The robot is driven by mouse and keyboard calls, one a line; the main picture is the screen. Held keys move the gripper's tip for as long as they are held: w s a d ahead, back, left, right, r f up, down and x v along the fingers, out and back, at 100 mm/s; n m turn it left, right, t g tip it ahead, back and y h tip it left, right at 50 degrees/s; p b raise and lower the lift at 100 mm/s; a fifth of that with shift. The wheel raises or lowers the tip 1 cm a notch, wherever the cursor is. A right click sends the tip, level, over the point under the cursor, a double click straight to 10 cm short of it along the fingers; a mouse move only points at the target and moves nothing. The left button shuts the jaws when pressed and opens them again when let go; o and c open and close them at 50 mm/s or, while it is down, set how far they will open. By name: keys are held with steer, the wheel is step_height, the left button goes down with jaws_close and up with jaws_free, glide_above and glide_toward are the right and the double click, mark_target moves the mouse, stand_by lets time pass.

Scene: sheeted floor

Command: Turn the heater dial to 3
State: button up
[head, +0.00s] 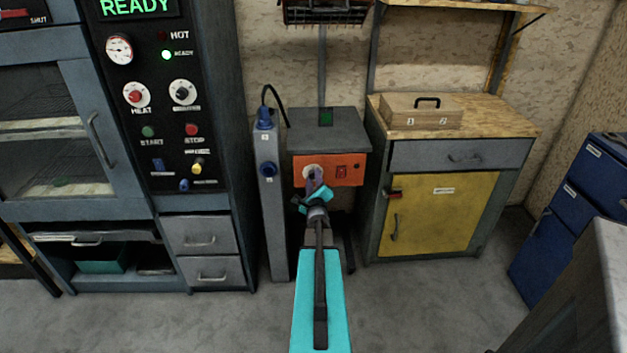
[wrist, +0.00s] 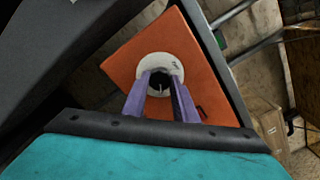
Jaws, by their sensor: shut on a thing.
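The heater (head: 326,128) is a grey box with an orange front panel (head: 345,171), standing between a grey post and a workbench. Its dial is a dark knob (wrist: 159,87) on a round pale plate (wrist: 168,64). My gripper (wrist: 160,88), with purple fingers, is shut on the dial in the wrist view. In the head view my gripper (head: 315,178) is at the heater's panel and covers most of the dial. The number the dial points to cannot be read. A red switch (head: 341,172) sits right of the dial.
A grey post (head: 270,215) with blue sockets stands close left of the heater. On the right is a workbench with a yellow door (head: 440,215) and a wooden case (head: 420,111) on top. A tall oven panel (head: 165,110) with knobs is at the left.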

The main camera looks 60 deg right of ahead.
steer(key=o, duration=1.1)
steer(key=shift+c, duration=0.2)
steer(key=shift+s, duration=0.1)
steer(key=p+v, duration=0.4)
steer(key=v, duration=0.9)
steer(key=shift+a+p, duration=0.3)
steer(key=shift+p, duration=0.1)
steer(key=shift+s, duration=0.2)
